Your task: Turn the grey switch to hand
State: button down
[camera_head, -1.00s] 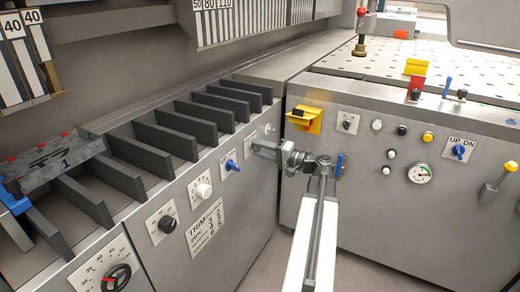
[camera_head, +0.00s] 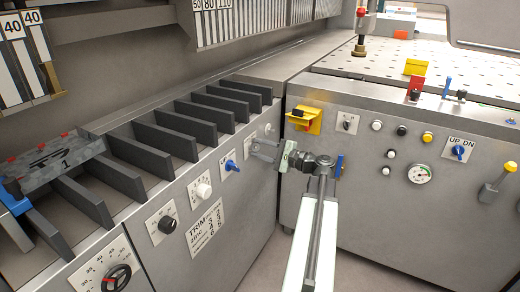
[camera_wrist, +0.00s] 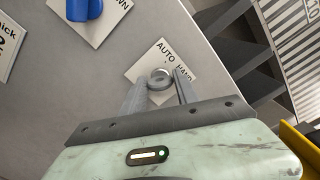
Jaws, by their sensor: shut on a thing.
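The grey switch (camera_wrist: 160,80) sits on a white plate (camera_wrist: 143,71) marked AUTO and HAND in the wrist view. My gripper (camera_wrist: 161,84) is shut on the switch, with one finger on each side of it. The plate's lettering is tilted relative to my fingers. I cannot tell which word the switch points to. In the head view my gripper (camera_head: 264,149) reaches the front of the left panel, just right of the blue switch, and covers the grey switch there.
A blue switch (camera_head: 230,166) is close by on the left panel; it also shows in the wrist view (camera_wrist: 84,9). White (camera_head: 202,191) and black (camera_head: 167,224) knobs lie farther left.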

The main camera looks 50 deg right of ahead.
dwell(0.6)
jog(key=c, duration=0.9)
grip_release()
jog(key=v, duration=0.7)
jog(key=shift+s+d, duration=0.1)
jog(key=shift+s, duration=0.3)
